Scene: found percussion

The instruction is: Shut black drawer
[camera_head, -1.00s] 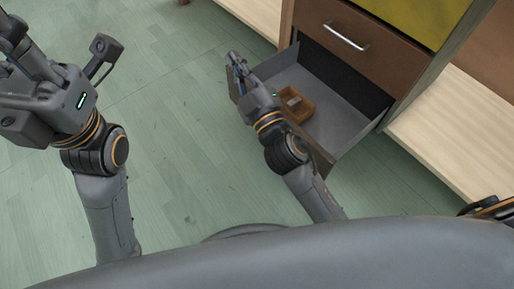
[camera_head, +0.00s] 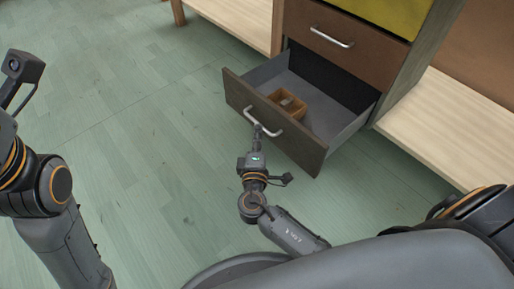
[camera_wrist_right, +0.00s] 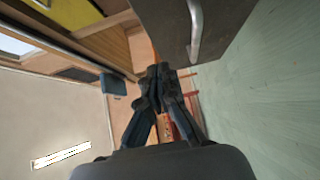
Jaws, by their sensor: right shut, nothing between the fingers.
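The drawer (camera_head: 305,148) is pulled well out of the cabinet, with a dark brown-grey front, a grey interior and a silver bar handle (camera_head: 262,122). My right gripper (camera_head: 257,131) is shut and empty, its fingertips close to the drawer front by the handle. I cannot tell whether they touch it. In the right wrist view, the closed fingers (camera_wrist_right: 160,74) point toward the dark drawer front (camera_wrist_right: 165,25), with the handle (camera_wrist_right: 195,30) to their right. Part of my left arm shows at the left edge of the head view; its fingers are out of frame.
A brown wooden box (camera_head: 284,103) with a small item inside sits in the drawer. Above is a closed brown drawer (camera_head: 345,60) and a yellow panel (camera_head: 385,12). Pale wooden shelves (camera_head: 445,115) flank the cabinet. The green plank floor (camera_head: 150,130) before it is clear.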

